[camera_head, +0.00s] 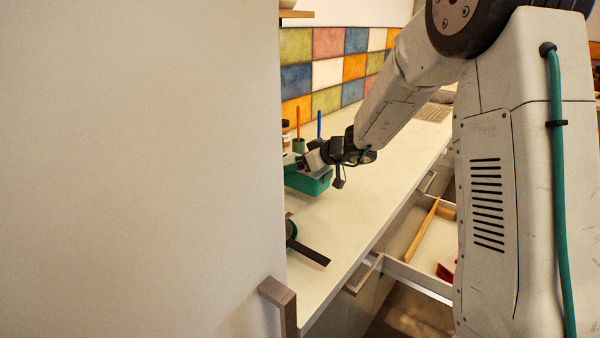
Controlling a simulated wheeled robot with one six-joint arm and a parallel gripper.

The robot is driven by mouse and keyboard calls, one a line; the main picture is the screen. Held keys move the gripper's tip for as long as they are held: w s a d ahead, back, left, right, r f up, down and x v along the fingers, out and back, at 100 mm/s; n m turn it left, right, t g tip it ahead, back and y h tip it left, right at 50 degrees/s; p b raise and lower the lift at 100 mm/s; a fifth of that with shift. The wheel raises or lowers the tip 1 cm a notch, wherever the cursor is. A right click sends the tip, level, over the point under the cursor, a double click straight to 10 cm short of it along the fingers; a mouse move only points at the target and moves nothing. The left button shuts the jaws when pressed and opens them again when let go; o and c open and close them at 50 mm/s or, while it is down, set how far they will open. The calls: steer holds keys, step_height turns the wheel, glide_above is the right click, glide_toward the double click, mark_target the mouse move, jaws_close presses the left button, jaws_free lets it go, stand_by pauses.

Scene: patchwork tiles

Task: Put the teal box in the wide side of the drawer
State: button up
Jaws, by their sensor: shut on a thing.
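The teal box (312,184) is at the left of the counter, partly cut off by the large pale panel. My gripper (308,161) is at its upper edge and is shut on it; the fingertips are small and partly hidden. I cannot tell whether the box touches the counter. The drawer (420,278) stands open below the counter's front edge, at right centre. A wooden divider (422,230) runs along inside it. A pale bare floor shows to the right of the divider, with a red object (447,266) there. My arm hides the drawer's right part.
A pale panel with a handle (279,300) fills the left. A dark pan-like object with a flat handle (309,253) lies on the counter near it. A green cup (299,146) with upright sticks stands behind the gripper. The counter's middle (385,170) is clear.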

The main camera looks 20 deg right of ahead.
steer(key=shift+f, duration=1.65)
steer(key=shift+f, duration=0.1)
steer(key=o, duration=1.3)
steer(key=shift+f, duration=0.1)
